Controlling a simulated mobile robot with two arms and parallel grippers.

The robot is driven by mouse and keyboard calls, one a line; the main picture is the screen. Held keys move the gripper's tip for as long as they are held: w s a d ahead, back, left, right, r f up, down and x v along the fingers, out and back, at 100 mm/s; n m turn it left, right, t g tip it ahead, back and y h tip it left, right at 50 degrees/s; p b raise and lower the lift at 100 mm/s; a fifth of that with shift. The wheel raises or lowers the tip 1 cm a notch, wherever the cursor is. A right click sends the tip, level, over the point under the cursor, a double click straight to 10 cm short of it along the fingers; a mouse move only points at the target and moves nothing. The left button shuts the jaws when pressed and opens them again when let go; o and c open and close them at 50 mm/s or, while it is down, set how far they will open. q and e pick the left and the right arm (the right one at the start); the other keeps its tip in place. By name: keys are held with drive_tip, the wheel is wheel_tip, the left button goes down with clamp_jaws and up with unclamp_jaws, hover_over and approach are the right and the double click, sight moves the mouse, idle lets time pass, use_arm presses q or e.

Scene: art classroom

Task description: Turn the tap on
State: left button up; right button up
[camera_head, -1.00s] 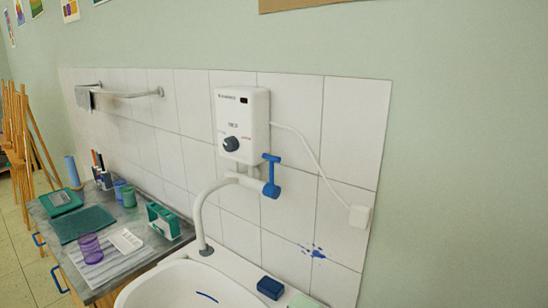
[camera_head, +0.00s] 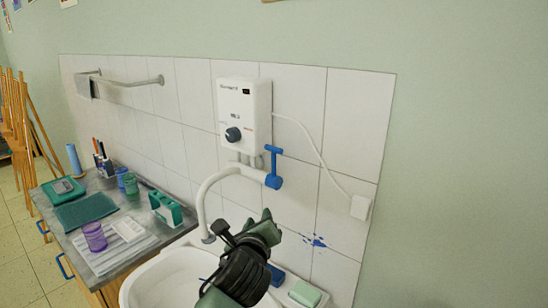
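The tap has a white curved spout (camera_head: 203,197) over the sink and a blue T-shaped handle (camera_head: 273,167) at its right end. The handle's bar stands up in front of the tiles, just below the white water heater (camera_head: 244,112). My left gripper (camera_head: 262,222), dark green and black, comes up from the bottom over the sink. In the picture it is below the blue handle and apart from it. I cannot tell how far its fingers are spread. No water shows at the spout, whose end is near my gripper. My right gripper is not in view.
The white sink (camera_head: 150,284) is partly hidden by my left arm. A blue block (camera_head: 277,275) and a pale green block (camera_head: 305,294) lie on its right side. A counter (camera_head: 61,229) with cups and a green caddy (camera_head: 166,208) stands left. A white cable (camera_head: 318,152) hangs right of the heater.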

sight(274, 160)
use_arm(q)
drive_tip(key=w+d+r+m+t, duration=0.3)
drive_tip(key=r+m, duration=0.4)
drive_tip(key=r, duration=0.5)
drive_tip(key=w+p, duration=0.2)
drive_tip(key=w, duration=0.6)
drive_tip(key=shift+f, duration=0.2)
clamp_jaws()
idle(0.3)
